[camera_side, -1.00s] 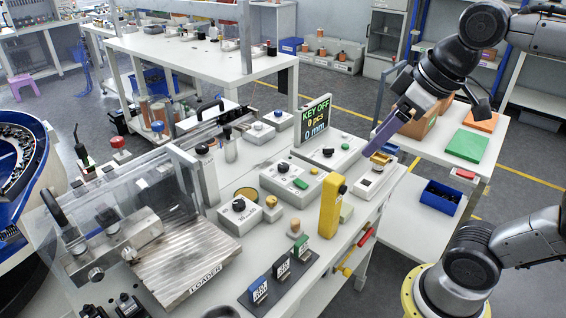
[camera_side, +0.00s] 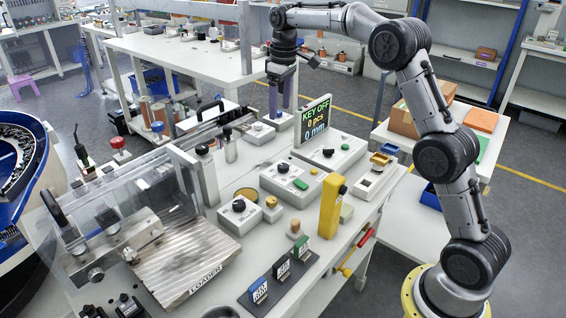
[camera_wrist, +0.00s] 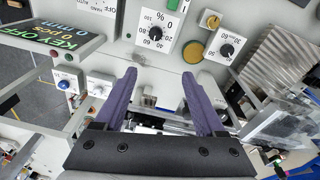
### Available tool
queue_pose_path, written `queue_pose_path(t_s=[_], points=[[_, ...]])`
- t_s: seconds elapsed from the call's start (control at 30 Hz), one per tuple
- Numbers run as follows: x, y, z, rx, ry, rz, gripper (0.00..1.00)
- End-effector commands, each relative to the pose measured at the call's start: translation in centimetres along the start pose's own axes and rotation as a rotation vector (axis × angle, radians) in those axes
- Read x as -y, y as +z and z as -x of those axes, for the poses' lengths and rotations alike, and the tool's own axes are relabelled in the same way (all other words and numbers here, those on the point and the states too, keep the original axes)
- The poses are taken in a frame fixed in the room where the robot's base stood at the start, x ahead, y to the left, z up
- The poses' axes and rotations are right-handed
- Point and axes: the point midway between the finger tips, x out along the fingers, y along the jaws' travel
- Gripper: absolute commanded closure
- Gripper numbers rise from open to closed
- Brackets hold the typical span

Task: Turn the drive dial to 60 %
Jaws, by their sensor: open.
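A white box with a black knob and a % scale (camera_wrist: 155,34) shows upside down in the wrist view, just beyond my fingertips. I take it as the drive dial; its pointer setting is too small to read. It appears to be the box with the black knob (camera_side: 283,168) and green button in the side view. My gripper (camera_side: 280,112) hangs above the back of the bench, behind the display and apart from the dial. Its two purple fingers (camera_wrist: 160,74) are spread with nothing held between them. The display (camera_side: 314,121) reads KEY OFF, 0 pcs, 0 mm.
A second black dial (camera_wrist: 226,46) on a small box stands beside a yellow disc (camera_wrist: 195,52). A clear guard (camera_side: 110,200) and ribbed loader plate (camera_side: 190,258) occupy the left. A yellow upright block (camera_side: 332,205) stands near the front edge. The display rises between nearby boxes.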

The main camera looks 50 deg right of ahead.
Motion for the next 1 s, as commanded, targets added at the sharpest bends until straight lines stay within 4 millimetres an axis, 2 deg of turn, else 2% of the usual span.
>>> queue_pose_path(t_s=[0.03, 0.2, 0.47, 0.8, 1.0], points=[[-0.7, -0.3, -2.0, 0.024, -0.009, -0.010, 0.28], [-1.6, 0.1, -6.0, 0.086, -0.035, -0.028, 0.28], [-1.8, 0.5, -8.6, 0.099, -0.040, -0.035, 0.28], [-1.5, 1.2, -15.2, 0.100, -0.041, -0.035, 0.28], [-1.4, 1.5, -18.4, 0.098, -0.040, -0.034, 0.28]])
